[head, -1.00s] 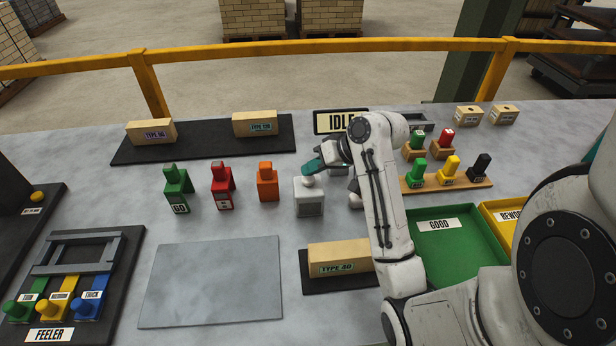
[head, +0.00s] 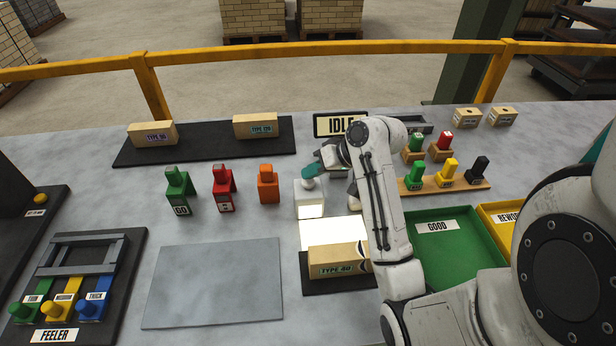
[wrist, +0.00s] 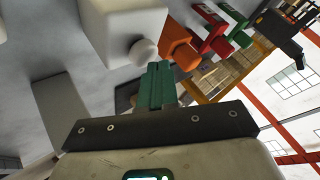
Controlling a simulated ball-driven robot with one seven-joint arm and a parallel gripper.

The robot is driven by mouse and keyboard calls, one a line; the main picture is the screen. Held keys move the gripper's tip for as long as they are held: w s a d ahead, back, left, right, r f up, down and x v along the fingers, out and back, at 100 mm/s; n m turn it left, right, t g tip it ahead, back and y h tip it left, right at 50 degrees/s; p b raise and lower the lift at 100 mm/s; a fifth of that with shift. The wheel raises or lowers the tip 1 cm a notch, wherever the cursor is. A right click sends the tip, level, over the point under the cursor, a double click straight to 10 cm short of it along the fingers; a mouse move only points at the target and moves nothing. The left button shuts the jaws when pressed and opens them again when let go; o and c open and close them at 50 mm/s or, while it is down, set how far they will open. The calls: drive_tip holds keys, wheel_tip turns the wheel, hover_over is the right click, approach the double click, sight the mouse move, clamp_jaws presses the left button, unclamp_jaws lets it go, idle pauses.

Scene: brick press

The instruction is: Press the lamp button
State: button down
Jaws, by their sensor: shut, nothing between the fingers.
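The lamp button is a white block (head: 310,198) with a round white knob on top, standing right of the orange block. Its front face now glows. My gripper (head: 309,172) has its teal fingertips shut and empty, right at the knob. In the wrist view the shut fingers (wrist: 157,82) point at the round knob (wrist: 143,51) of the white block (wrist: 115,30). They look to be touching it or very close; I cannot tell which. A bright white lit patch (head: 333,233) lies on the table in front of the block.
Green (head: 179,190), red (head: 222,188) and orange (head: 268,184) blocks stand in a row to the left. A TYPE 40 brick (head: 337,260) lies on a dark mat in front. A green GOOD tray (head: 458,250) is at the right. A grey plate (head: 212,283) lies front left.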

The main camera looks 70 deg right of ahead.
sight(312, 181)
drive_tip(key=shift+r, duration=0.1)
wheel_tip(312, 181, up, 4)
drive_tip(key=p, duration=0.5)
drive_tip(key=shift+r, duration=0.95)
